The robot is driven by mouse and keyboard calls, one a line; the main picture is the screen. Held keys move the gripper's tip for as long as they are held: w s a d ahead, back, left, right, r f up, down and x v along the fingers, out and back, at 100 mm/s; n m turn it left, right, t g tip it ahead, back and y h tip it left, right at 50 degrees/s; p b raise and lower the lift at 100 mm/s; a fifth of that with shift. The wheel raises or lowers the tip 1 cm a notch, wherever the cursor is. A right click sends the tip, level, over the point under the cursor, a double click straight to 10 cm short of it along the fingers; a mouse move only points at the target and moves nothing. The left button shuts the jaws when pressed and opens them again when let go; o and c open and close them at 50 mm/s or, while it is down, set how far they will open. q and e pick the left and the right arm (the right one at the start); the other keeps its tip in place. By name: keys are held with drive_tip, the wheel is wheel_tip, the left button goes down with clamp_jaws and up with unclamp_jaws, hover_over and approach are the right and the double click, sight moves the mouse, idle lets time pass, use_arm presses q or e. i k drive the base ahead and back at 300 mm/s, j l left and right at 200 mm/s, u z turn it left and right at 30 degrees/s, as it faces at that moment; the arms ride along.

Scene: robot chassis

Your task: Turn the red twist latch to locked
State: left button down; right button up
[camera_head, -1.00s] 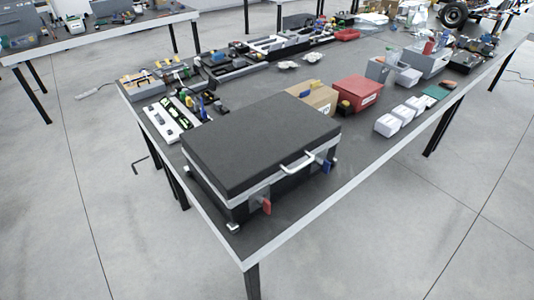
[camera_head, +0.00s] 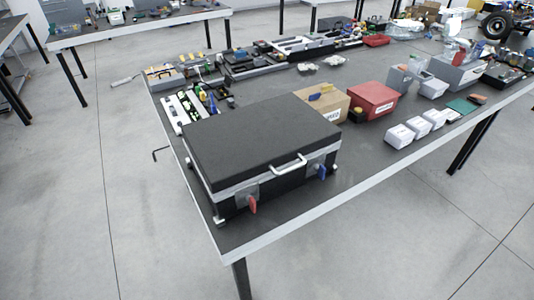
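The red twist latch (camera_head: 252,205) is on the front face of a large black case (camera_head: 262,140), left of the case's white handle (camera_head: 288,164). A blue latch (camera_head: 322,171) is on the same face, right of the handle. The red latch looks roughly upright, but it is too small to tell its exact angle. The case lid is down. Neither of my grippers shows in the head view.
The case stands near the front corner of a dark table with a pale edge (camera_head: 300,213). A cardboard box (camera_head: 322,104), a red box (camera_head: 371,100) and several white boxes (camera_head: 408,131) stand behind and to the right. Open floor lies in front.

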sight(253, 205)
drive_tip(key=k+l+z, duration=0.65)
drive_tip(key=l, duration=0.3)
drive_tip(key=k, duration=0.1)
